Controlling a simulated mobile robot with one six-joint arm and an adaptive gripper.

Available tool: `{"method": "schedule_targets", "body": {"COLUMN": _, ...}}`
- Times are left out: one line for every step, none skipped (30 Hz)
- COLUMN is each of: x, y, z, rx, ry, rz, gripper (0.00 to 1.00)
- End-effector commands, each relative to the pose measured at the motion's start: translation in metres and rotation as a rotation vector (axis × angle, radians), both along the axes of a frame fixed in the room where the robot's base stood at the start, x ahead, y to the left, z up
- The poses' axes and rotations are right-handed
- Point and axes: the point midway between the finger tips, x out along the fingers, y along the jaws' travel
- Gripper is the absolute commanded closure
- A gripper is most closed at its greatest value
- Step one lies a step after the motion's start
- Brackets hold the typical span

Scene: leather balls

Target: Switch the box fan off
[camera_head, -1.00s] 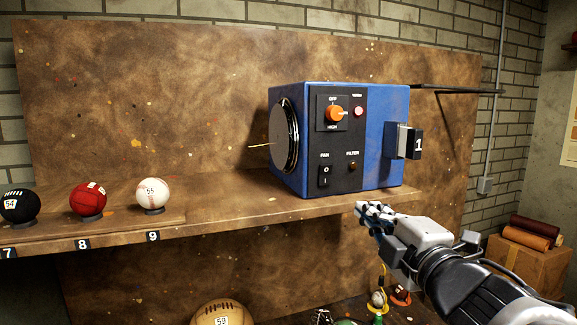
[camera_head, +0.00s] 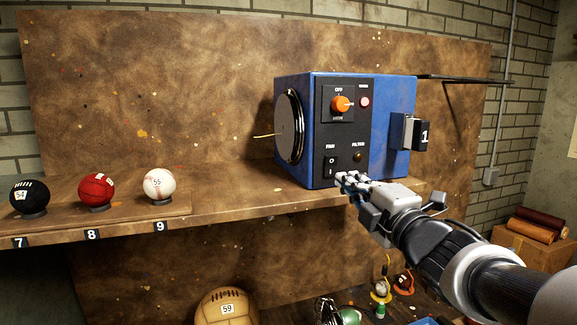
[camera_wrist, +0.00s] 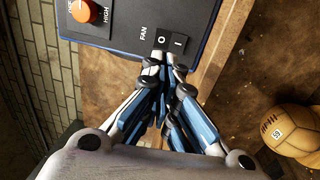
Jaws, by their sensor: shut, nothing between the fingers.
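In the wrist view the switch (camera_wrist: 168,41) lies just beyond the fingertips (camera_wrist: 164,66). I cannot tell whether they touch it.
Balls on small stands line the shelf at left, including a baseball (camera_head: 159,184) and a red ball (camera_head: 97,188). The shelf edge (camera_head: 230,212) runs below the fan. A brown ball (camera_head: 226,308) sits below.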

Motion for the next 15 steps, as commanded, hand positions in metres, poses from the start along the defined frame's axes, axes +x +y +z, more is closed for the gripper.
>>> {"method": "schedule_targets", "body": {"x": 0.012, "y": 0.005, "z": 0.001, "rx": 0.0, "ry": 0.001, "rz": 0.004, "gripper": 1.0}}
{"method": "schedule_targets", "body": {"x": 0.018, "y": 0.007, "z": 0.002, "rx": 0.0, "ry": 0.001, "rz": 0.004, "gripper": 1.0}}
{"method": "schedule_targets", "body": {"x": 0.026, "y": 0.009, "z": 0.003, "rx": 0.0, "ry": 0.002, "rz": 0.003, "gripper": 1.0}}
{"method": "schedule_targets", "body": {"x": 0.032, "y": 0.011, "z": 0.004, "rx": 0.0, "ry": 0.001, "rz": 0.003, "gripper": 1.0}}
{"method": "schedule_targets", "body": {"x": 0.037, "y": 0.013, "z": 0.005, "rx": 0.001, "ry": 0.001, "rz": 0.003, "gripper": 1.0}}
{"method": "schedule_targets", "body": {"x": 0.044, "y": 0.015, "z": 0.006, "rx": 0.0, "ry": 0.0, "rz": 0.003, "gripper": 1.0}}
{"method": "schedule_targets", "body": {"x": 0.049, "y": 0.016, "z": 0.006, "rx": -0.001, "ry": 0.002, "rz": 0.002, "gripper": 1.0}}
{"method": "schedule_targets", "body": {"x": 0.053, "y": 0.017, "z": 0.007, "rx": 0.0, "ry": 0.001, "rz": 0.001, "gripper": 1.0}}
{"method": "schedule_targets", "body": {"x": 0.058, "y": 0.019, "z": 0.008, "rx": 0.001, "ry": 0.002, "rz": 0.001, "gripper": 1.0}}
{"method": "schedule_targets", "body": {"x": 0.062, "y": 0.02, "z": 0.008, "rx": 0.001, "ry": 0.001, "rz": 0.001, "gripper": 1.0}}
{"method": "schedule_targets", "body": {"x": 0.065, "y": 0.021, "z": 0.009, "rx": 0.0, "ry": 0.0, "rz": 0.001, "gripper": 1.0}}
{"method": "schedule_targets", "body": {"x": 0.068, "y": 0.022, "z": 0.009, "rx": 0.0, "ry": 0.0, "rz": 0.001, "gripper": 1.0}}
{"method": "schedule_targets", "body": {"x": 0.07, "y": 0.022, "z": 0.009, "rx": 0.0, "ry": 0.0, "rz": 0.001, "gripper": 1.0}}
{"method": "schedule_targets", "body": {"x": 0.072, "y": 0.023, "z": 0.01, "rx": -0.001, "ry": 0.0, "rz": 0.0, "gripper": 1.0}}
{"method": "schedule_targets", "body": {"x": 0.074, "y": 0.023, "z": 0.01, "rx": -0.001, "ry": 0.0, "rz": 0.0, "gripper": 1.0}}
